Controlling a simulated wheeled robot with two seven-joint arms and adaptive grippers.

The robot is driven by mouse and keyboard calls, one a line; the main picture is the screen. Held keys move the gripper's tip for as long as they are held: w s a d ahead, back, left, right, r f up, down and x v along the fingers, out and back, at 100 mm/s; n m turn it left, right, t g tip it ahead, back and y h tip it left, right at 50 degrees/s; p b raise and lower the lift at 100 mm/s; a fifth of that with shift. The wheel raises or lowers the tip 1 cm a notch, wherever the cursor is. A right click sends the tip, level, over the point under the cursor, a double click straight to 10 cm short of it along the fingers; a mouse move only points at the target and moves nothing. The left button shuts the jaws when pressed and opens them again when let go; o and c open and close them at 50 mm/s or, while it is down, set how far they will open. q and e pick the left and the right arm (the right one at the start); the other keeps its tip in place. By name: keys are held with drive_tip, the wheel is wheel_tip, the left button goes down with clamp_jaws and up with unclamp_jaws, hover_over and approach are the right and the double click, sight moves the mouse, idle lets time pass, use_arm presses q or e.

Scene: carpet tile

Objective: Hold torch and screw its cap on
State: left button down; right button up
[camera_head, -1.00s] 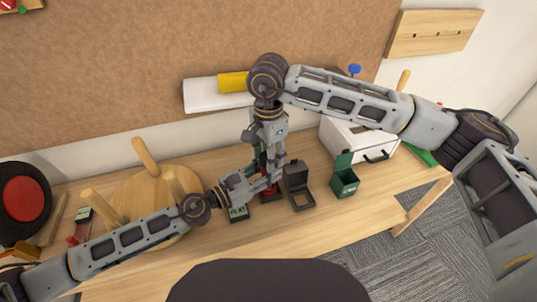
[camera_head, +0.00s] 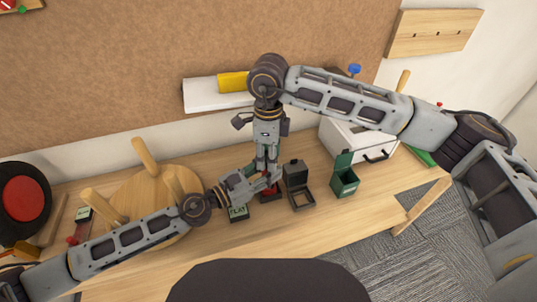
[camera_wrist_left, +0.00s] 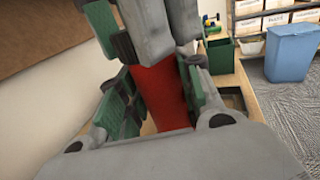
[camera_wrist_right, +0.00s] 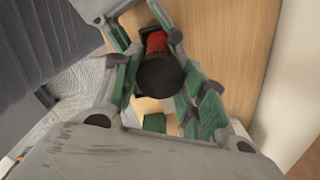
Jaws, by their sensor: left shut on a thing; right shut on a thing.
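The torch is a red cylinder (camera_wrist_left: 160,95) standing between the green-padded fingers of my left gripper (camera_head: 258,184), which is shut on it from the side. In the right wrist view the torch's red body (camera_wrist_right: 156,42) shows beyond a round black cap (camera_wrist_right: 160,75). My right gripper (camera_head: 267,166) points down from above and is shut on the black cap, which lines up with the torch. Whether the cap's thread is engaged is hidden. In the head view the grippers cover most of the torch.
A dark open box (camera_head: 299,188) and a green open box (camera_head: 343,182) stand right of the grippers. A box labelled FLAT (camera_head: 238,214) is just left. A round wooden piece with pegs (camera_head: 135,195) stands further left. The bench's front strip is clear.

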drive_tip(key=m, duration=0.4)
drive_tip(key=shift+m, duration=1.8)
drive_tip(key=o, duration=1.1)
drive_tip(key=shift+r, duration=2.25)
